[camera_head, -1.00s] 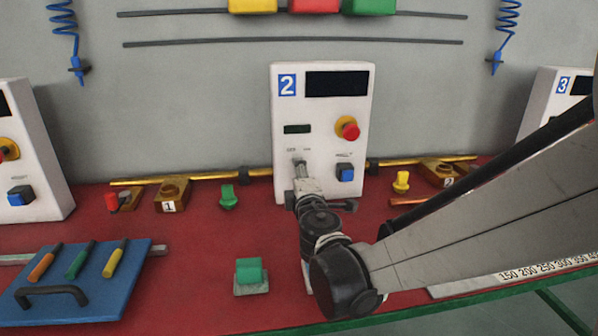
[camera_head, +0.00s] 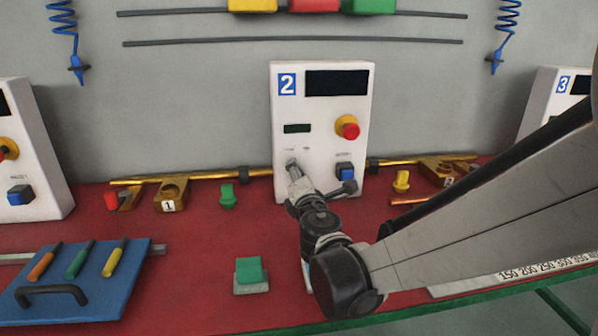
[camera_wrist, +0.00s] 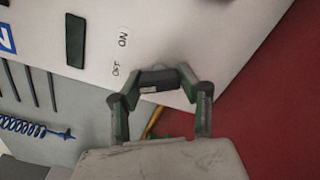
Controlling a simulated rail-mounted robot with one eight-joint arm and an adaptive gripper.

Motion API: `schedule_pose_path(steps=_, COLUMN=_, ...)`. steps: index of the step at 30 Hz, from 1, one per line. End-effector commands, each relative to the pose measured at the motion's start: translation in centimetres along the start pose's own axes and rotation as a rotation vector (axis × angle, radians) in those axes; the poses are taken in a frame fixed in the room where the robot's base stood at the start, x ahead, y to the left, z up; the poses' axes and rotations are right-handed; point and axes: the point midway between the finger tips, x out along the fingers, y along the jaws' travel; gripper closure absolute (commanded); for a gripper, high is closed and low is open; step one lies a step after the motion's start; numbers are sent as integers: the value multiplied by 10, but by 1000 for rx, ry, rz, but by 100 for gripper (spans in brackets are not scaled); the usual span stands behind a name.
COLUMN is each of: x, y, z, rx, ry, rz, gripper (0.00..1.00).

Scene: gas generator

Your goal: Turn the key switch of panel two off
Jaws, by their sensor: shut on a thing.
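Panel two (camera_head: 318,100) is a white box with a blue number 2, standing upright at the back of the red table. Its OFF and ON labels sit just above my gripper (camera_head: 293,167), whose tip is at the panel's lower left face. The labels also show large and turned sideways in the wrist view, above my gripper (camera_wrist: 158,80). I cannot read the key's angle.
A red button (camera_head: 348,128) on a yellow ring and a blue button (camera_head: 346,174) are on the same panel, to the right of my gripper. A golden pipe (camera_head: 215,175) runs along the wall. A green block (camera_head: 249,270) stands on the table at front left.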

Motion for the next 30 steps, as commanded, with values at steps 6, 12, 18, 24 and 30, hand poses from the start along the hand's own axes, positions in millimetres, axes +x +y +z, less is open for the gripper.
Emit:
schedule_pose_path(steps=6, x=0, y=0, z=0, rx=-3, ry=0, rz=0, gripper=91)
schedule_pose_path(steps=12, x=0, y=0, z=0, rx=-3, ry=0, rz=0, gripper=54)
schedule_pose_path(steps=18, x=0, y=0, z=0, rx=-2, ry=0, rz=0, gripper=44)
schedule_pose_path(steps=24, x=-4, y=0, z=0, rx=-1, ry=0, rz=0, gripper=44)
schedule_pose_path(steps=30, x=-30, y=0, z=0, rx=-1, ry=1, rz=1, gripper=44)
